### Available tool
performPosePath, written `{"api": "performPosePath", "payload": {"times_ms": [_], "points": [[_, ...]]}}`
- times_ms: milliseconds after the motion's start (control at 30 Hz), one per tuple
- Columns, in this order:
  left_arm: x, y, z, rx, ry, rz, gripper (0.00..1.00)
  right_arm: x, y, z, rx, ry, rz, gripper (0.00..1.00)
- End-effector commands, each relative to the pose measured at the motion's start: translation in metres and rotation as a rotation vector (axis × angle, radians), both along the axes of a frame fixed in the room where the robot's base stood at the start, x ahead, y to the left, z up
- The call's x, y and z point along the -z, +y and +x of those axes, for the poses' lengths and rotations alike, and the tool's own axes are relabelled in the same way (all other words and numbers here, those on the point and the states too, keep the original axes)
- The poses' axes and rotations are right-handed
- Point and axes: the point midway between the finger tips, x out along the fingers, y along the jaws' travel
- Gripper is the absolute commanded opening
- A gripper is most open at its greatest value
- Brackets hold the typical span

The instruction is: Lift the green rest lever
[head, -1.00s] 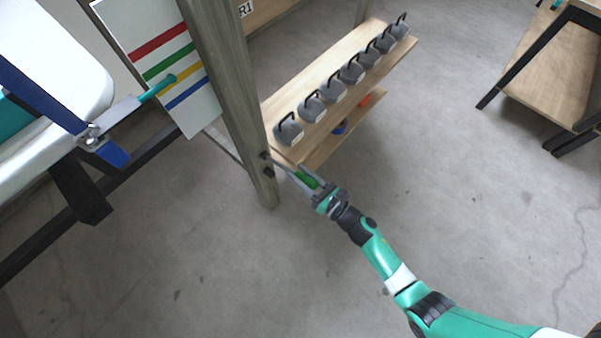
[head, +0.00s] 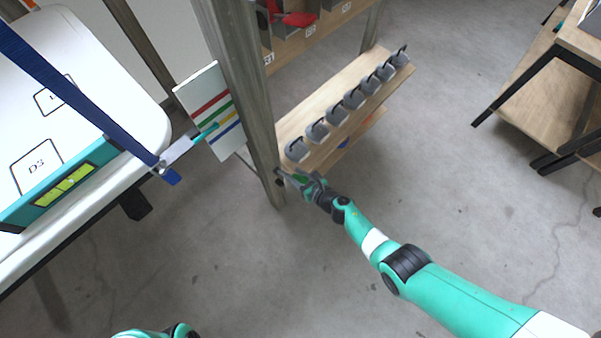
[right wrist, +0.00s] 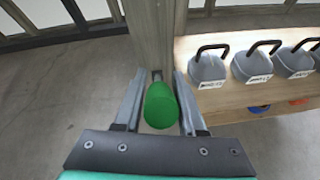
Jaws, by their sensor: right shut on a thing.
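The green rest lever's grip (head: 301,179) sticks out from the lower part of the grey wooden post (head: 238,85). My right gripper (head: 294,178) is at the lever and shut on it. In the right wrist view the rounded green grip (right wrist: 160,106) lies between the two fingers of the right gripper (right wrist: 160,98), with the post just beyond. The lever's pivot is small and partly hidden by the gripper. My left gripper is out of view.
A wooden shelf with several grey weights (head: 351,99) stands behind the post. A panel with coloured stripes (head: 213,108) hangs beside the post. The white roof (head: 80,75) with a blue strap (head: 75,85) is at left.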

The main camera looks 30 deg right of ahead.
Motion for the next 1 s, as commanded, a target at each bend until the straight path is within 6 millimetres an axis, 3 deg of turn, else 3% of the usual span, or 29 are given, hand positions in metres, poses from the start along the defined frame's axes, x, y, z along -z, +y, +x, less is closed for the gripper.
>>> {"api": "performPosePath", "payload": {"times_ms": [33, 200, 767, 800, 933, 1000], "points": [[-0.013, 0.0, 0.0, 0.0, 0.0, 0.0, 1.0, -0.01, 0.001, 0.005, 0.0, 0.024, -0.007, 0.0], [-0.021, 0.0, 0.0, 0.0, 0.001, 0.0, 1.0, -0.012, 0.003, 0.014, 0.0, 0.09, -0.023, 0.0], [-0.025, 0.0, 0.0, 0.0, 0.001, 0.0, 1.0, -0.013, 0.004, 0.017, 0.001, 0.128, -0.032, 0.0], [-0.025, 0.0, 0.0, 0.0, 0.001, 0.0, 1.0, -0.013, 0.004, 0.017, 0.001, 0.128, -0.032, 0.41], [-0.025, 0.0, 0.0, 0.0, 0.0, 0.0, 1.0, -0.013, 0.004, 0.017, 0.0, 0.128, -0.032, 0.65], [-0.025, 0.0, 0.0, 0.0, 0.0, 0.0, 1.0, -0.013, 0.004, 0.017, 0.0, 0.128, -0.032, 0.69]]}}
